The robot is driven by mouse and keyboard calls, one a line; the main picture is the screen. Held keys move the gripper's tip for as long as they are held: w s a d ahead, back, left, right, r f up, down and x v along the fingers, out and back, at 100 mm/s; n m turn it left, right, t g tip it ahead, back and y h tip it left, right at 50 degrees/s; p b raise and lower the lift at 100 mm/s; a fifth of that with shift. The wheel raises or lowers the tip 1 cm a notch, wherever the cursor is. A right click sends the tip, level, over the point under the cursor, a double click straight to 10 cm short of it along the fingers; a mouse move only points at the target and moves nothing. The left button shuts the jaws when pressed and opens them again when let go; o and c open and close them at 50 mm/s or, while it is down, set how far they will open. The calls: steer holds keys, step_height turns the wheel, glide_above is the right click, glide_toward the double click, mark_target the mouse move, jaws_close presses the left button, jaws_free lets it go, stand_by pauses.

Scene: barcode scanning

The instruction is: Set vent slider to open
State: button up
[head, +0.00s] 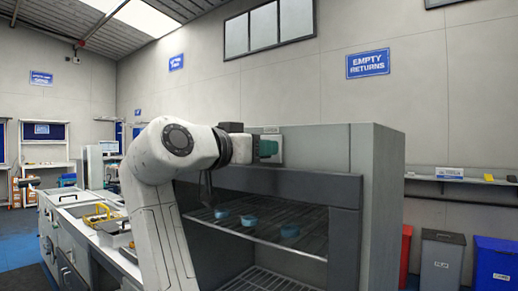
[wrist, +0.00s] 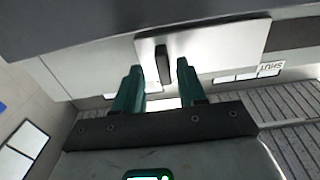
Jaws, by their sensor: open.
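The vent slider shows in the wrist view as a dark upright knob (wrist: 162,64) on a bright metal plate (wrist: 225,45). The knob stands near the plate's left end, away from a label reading SHUT (wrist: 270,68) at the lower right, which appears upside down. My gripper (wrist: 160,72) is open, its two teal fingers to either side of the knob; whether they touch it I cannot tell.
A bench with a yellow item (head: 101,215) stands at left. Red, grey and blue bins (head: 495,262) stand at right below a wall shelf (head: 465,184).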

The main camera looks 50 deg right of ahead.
steer(key=a+b, duration=0.1)
steer(key=a, duration=0.9)
steer(key=shift+s+a+b, duration=0.2)
steer(key=shift+a+b, duration=0.1)
steer(key=shift+b, duration=0.1)
steer(key=w+d+f+n+t+y, duration=0.2)
steer(key=w+f+n, duration=0.15)
steer(key=f, duration=0.85)
steer(key=w+d+f+n+t+y, duration=0.15)
steer(key=f+n, duration=0.25)
steer(key=f, duration=0.8)
steer(key=s+f+n+y, duration=0.2)
steer(key=f+y, duration=0.1)
steer(key=f, duration=0.7)
steer(key=s+f+n+y, duration=0.2)
steer(key=f, duration=0.9)
steer(key=s+a+f+n+y, duration=0.2)
steer(key=s+f, duration=0.4)
steer(key=f, duration=0.2)
steer(key=s+a+f+n+y, duration=0.2)
steer(key=s+f+y, duration=0.1)
steer(key=s+f, duration=0.4)
steer(key=s+a+f+n+g+y, duration=0.1)
steer(key=s+a+f+y, duration=0.1)
steer(key=s+f, duration=0.2)
steer(key=s+a+f+g+y, duration=0.2)
steer(key=s+f, duration=0.3)
steer(key=s, duration=0.5)
steer(key=shift+s+a+n, duration=0.35)
steer(key=shift+a, duration=0.35)
